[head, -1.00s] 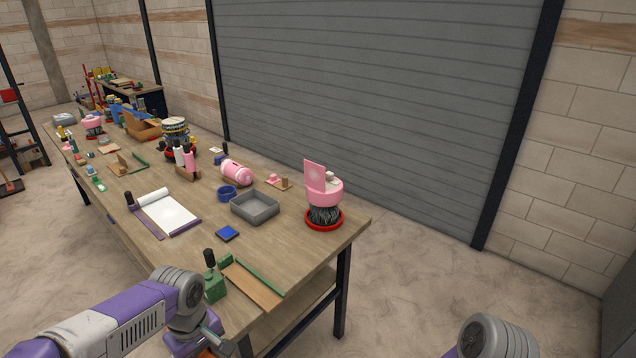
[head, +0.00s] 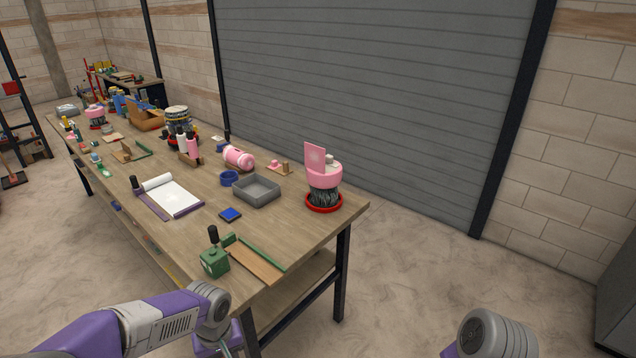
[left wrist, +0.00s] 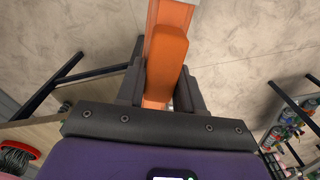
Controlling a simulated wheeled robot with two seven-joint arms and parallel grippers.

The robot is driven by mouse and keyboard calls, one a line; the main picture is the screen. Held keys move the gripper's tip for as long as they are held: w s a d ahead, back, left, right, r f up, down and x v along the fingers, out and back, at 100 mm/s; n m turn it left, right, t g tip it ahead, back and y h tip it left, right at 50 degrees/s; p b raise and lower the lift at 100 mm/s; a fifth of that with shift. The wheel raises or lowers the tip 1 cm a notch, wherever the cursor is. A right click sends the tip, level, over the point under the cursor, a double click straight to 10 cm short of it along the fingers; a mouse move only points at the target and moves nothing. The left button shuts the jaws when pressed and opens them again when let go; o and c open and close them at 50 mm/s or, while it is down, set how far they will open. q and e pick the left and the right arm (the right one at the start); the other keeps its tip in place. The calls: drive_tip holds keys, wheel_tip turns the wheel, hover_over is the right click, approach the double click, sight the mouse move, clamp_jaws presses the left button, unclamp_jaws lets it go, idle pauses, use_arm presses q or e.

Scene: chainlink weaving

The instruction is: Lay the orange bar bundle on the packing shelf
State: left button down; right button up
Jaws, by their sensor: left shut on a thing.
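The orange bar bundle (left wrist: 167,56) shows in the left wrist view as long orange bars running up out of the top edge. My left gripper (left wrist: 161,88) is shut on it, with a dark finger on either side. Bare concrete floor lies behind the bundle there. In the head view only my left wrist shows at the bottom edge, in front of the workbench; the fingers and bundle are out of frame. My right gripper is not in view; only a grey arm joint shows at the bottom right. I cannot tell which surface is the packing shelf.
The workbench (head: 299,234) holds a grey tray (head: 256,191), a green block with a black knob (head: 214,261), a pink device on a red base (head: 324,178) and several tools. A lower board (head: 290,284) runs beneath it. Bottles on racks (left wrist: 288,132) show at the wrist view's right.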

use_arm(q)
drive_tip(key=d+f+m+b, duration=0.2)
drive_tip(key=f+m, duration=0.3)
drive_tip(key=f, duration=0.6)
drive_tip(key=shift+w+d+f, duration=0.15)
drive_tip(key=shift+w+d, duration=0.2)
drive_tip(key=shift+d, duration=0.3)
